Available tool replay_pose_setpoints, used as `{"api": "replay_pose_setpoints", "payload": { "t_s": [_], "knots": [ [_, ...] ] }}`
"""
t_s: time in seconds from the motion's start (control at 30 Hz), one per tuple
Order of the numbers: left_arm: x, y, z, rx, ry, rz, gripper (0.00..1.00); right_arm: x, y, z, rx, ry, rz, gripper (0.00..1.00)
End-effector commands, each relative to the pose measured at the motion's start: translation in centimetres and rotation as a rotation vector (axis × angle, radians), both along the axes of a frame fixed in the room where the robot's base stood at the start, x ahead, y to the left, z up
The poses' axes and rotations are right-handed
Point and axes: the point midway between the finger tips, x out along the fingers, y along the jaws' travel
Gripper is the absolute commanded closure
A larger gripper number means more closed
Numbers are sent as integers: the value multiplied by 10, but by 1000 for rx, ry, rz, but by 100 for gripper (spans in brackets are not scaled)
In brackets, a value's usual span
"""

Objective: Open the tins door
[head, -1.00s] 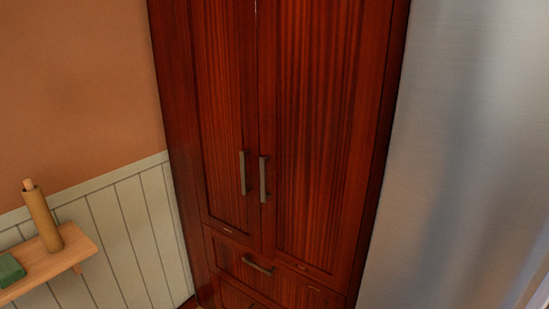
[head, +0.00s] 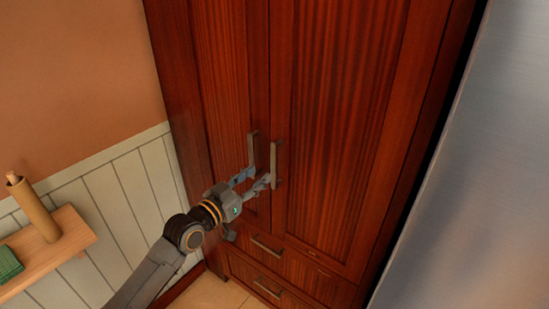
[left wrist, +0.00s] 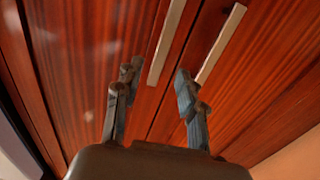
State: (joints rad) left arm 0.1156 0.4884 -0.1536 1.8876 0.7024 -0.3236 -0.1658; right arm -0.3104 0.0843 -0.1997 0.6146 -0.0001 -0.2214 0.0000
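A tall reddish-brown wooden cabinet has a left door (head: 223,90) and a right door (head: 340,120), both shut. Small plates near the door bottoms are too small to read, so I cannot tell which is the tins door. The left door has an upright bar handle (head: 251,149) (left wrist: 167,42); the right door's handle (head: 274,162) (left wrist: 221,42) is beside it. My left gripper (head: 254,179) (left wrist: 157,78) is open at the lower ends of the handles. In the left wrist view the left handle's lower end appears between its fingers; contact cannot be told. My right gripper is not in view.
Drawers with bar handles (head: 266,246) sit below the doors. A wooden shelf (head: 75,232) with a brown cylinder (head: 35,210) and a green item (head: 8,263) is at the left. A grey metallic surface (head: 480,190) stands close at the right.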

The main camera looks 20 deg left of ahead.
Motion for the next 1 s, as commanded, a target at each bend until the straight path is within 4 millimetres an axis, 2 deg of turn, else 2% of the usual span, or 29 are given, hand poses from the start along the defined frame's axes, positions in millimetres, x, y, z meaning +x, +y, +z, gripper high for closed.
{"api": "replay_pose_setpoints", "payload": {
  "t_s": [0.03, 0.2, 0.4, 0.6, 0.83, 1.0],
  "knots": [
    [13, -4, 4, -4, -1, 1, 60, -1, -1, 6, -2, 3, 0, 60],
    [45, -16, 3, -1, -1, 2, 60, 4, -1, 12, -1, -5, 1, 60],
    [70, -25, 1, -1, -1, 1, 60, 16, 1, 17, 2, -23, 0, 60],
    [78, -28, 0, 0, 0, 1, 60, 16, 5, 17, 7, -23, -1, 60],
    [78, -28, 0, 0, 0, 1, 60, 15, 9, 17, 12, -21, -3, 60],
    [78, -28, 0, 0, 0, 1, 95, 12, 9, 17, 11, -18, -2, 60]
  ]
}}
